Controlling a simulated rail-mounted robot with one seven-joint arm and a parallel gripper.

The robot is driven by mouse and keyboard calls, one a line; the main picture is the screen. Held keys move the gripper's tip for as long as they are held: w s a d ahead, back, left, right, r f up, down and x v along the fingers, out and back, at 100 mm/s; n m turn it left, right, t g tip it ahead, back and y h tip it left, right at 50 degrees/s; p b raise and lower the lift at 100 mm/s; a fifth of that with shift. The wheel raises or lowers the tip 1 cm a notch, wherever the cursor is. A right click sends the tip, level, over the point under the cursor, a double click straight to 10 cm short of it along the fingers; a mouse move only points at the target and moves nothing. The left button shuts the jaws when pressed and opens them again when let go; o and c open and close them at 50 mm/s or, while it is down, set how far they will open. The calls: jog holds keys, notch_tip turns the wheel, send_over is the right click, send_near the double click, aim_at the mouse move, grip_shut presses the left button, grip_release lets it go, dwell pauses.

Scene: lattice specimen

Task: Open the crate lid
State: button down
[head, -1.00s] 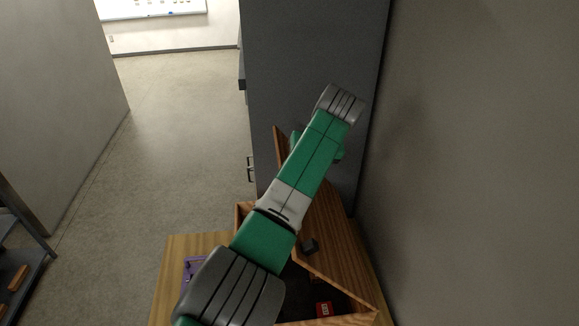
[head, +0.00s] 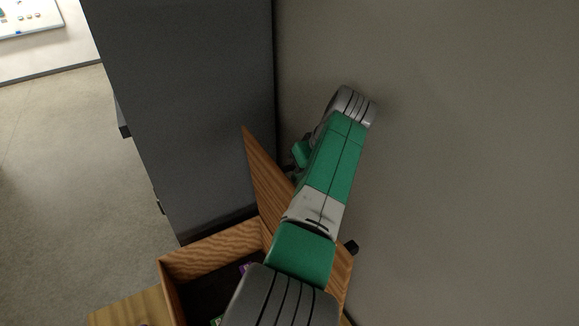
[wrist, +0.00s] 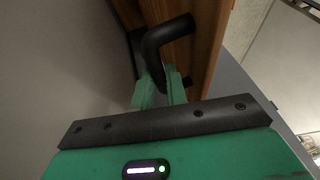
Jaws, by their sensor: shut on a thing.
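The wooden crate (head: 212,252) stands open at the lower middle of the head view, its dark inside partly showing. Its wooden lid (head: 262,172) is raised steeply on the right side, and my arm covers much of it. In the wrist view the lid (wrist: 207,40) runs along the top, with a bent black handle (wrist: 164,37) on it. My gripper (wrist: 161,88) has its green fingers closed on the lower part of this handle. In the head view the grip itself is hidden behind my arm.
A plain wall (head: 450,150) stands close on the right, beside my arm and the lid. A tall grey cabinet (head: 190,100) stands behind the crate. A wooden surface (head: 125,308) shows left of the crate. Open floor (head: 50,150) lies at the far left.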

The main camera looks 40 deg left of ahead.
jog(key=shift+s+d+f, duration=0.1)
jog(key=shift+d+f, duration=0.1)
jog(key=shift+f, duration=0.3)
jog(key=c, duration=1.8)
grip_release()
jog(key=o, duration=0.4)
jog(key=shift+s+d+f, duration=0.15)
jog(key=shift+r, duration=0.3)
jog(key=shift+r, duration=0.2)
jog(key=b+v, duration=0.2)
jog(key=v, duration=0.5)
jog(key=shift+r, duration=0.1)
